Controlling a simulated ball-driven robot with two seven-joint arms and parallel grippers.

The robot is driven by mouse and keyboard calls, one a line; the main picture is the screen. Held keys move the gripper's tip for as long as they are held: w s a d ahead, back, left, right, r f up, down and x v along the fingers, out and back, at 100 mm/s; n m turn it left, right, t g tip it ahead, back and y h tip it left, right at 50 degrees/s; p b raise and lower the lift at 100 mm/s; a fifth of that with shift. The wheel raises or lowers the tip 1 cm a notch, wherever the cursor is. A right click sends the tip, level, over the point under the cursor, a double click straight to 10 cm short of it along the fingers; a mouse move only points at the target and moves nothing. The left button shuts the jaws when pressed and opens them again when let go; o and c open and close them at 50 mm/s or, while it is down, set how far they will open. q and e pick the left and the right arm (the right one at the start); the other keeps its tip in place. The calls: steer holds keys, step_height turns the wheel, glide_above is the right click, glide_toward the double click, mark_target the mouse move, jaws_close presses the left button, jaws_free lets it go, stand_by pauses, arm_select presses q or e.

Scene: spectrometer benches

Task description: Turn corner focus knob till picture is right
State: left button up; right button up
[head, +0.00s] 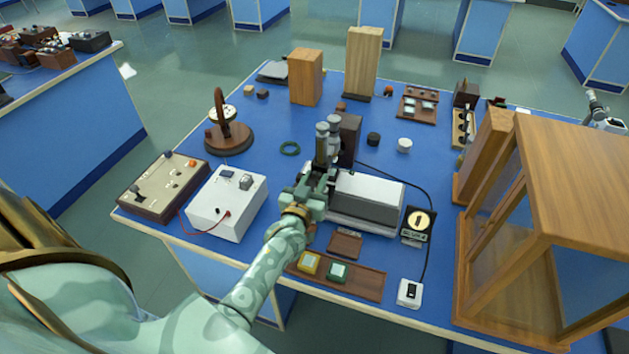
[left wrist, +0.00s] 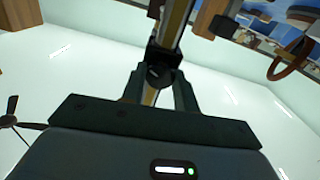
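My left gripper (head: 322,165) is over the middle of the blue bench, at the left end of a grey-white instrument box (head: 368,193). Two upright grey cylinders (head: 327,135) show just beyond it, before a dark upright block (head: 349,135). In the left wrist view the gripper's fingers (left wrist: 158,85) come close together around a small dark part in front of a brass-coloured bar (left wrist: 172,25). Whether they grip it is unclear. No focus knob can be made out for certain. A black device with a round, pale yellow face (head: 418,222) stands right of the box.
A white meter box (head: 228,200) and a brown-edged panel (head: 162,187) stand at left. A wooden tray (head: 352,278) with coloured blocks lies in front. A large wood-framed case (head: 560,170) fills the right.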

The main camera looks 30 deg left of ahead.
arm_select(q)
steer(key=shift+m+p, duration=0.3)
steer(key=shift+m, duration=1.6)
steer(key=shift+f+m, duration=0.1)
steer(key=shift+m, duration=2.4)
steer(key=o, duration=1)
steer(key=shift+p, duration=0.3)
